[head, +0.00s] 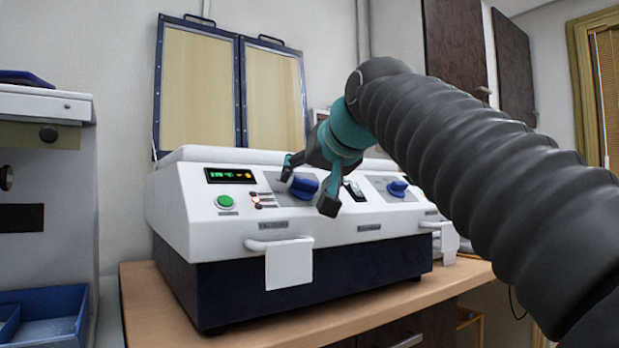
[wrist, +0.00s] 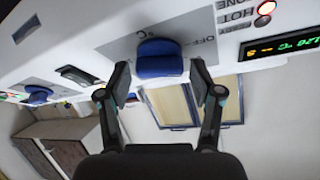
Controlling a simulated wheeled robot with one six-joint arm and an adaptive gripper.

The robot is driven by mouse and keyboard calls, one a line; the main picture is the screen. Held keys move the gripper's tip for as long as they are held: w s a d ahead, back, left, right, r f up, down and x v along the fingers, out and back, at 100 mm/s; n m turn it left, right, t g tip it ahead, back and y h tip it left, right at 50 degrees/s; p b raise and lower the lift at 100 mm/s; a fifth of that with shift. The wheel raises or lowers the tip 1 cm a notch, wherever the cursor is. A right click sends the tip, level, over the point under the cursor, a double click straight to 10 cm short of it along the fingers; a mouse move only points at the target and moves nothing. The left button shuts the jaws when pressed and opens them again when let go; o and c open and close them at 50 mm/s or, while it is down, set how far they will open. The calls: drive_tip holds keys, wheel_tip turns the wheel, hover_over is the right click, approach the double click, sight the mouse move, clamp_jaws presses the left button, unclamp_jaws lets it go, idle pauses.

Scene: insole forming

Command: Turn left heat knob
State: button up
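The left heat knob (head: 306,184) is blue and sits on the sloped white panel of the machine, right of the green display. In the wrist view, which looks upside down, the knob (wrist: 160,60) is at the top centre, on a grey plate marked "OFF". My gripper (head: 308,189) is open, one finger to each side of the knob in the head view. In the wrist view my gripper (wrist: 159,82) has its fingertips spread left and right of the knob, with visible gaps. I cannot tell how deep the fingers reach around it.
A second blue knob (head: 397,188) and a black switch (head: 354,191) are to the right on the panel. A green button (head: 225,202) is at the left. Handles with white tags (head: 289,263) stick out in front. Two raised framed lids (head: 199,90) stand behind.

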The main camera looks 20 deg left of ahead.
drive_tip(key=c, duration=0.8)
drive_tip(key=shift+n+g+y, duration=0.45)
drive_tip(key=shift+n+y, duration=0.15)
drive_tip(key=shift+n, duration=0.85)
drive_tip(key=shift+n+g+y, duration=0.45)
drive_tip(key=shift+n+y, duration=0.15)
drive_tip(key=shift+n, duration=0.85)
drive_tip(key=o, duration=1.2)
